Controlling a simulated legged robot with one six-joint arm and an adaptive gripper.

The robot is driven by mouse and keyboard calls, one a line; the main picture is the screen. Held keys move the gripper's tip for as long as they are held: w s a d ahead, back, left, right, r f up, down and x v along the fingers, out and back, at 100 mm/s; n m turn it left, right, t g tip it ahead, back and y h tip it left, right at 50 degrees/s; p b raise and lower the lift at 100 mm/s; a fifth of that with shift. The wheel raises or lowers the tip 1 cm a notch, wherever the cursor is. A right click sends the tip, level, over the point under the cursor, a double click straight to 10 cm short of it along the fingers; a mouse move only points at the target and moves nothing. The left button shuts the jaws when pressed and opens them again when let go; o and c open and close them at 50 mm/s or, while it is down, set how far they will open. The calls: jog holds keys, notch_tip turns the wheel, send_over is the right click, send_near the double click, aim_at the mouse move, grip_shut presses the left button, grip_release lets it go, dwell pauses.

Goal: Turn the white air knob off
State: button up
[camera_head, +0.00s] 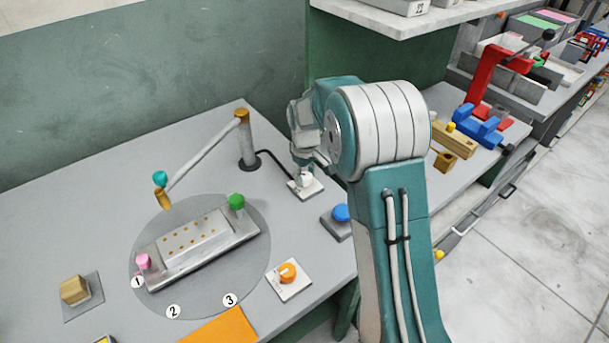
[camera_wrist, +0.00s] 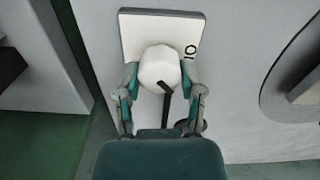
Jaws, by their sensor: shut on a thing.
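The white air knob (camera_head: 306,181) stands on a small white plate (camera_head: 313,191) at the back right of the grey table in the head view. In the wrist view the knob (camera_wrist: 160,68) is a rounded white cap with a dark pointer bar on its near side. Its plate (camera_wrist: 133,48) carries the marks "I" and "O" to the right of the knob. My gripper (camera_wrist: 160,80) has one finger on each side of the knob and is shut on it. In the head view my arm hides most of my gripper.
A blue button (camera_head: 341,213) and an orange knob (camera_head: 287,273) stand nearer on the table. A jointed grey arm on a post (camera_head: 247,145) is to the left, above a round plate (camera_head: 240,283) with a mold. A white shelf (camera_head: 400,18) hangs above at the back.

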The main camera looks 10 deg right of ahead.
jog(key=m, duration=0.4)
jog(key=shift+s+f+m, duration=0.1)
jog(key=shift+f+m, duration=0.1)
jog(key=shift+m, duration=1.7)
jog(key=o, duration=1.2)
jog(key=shift+c, duration=0.2)
jog(key=shift+r, duration=0.1)
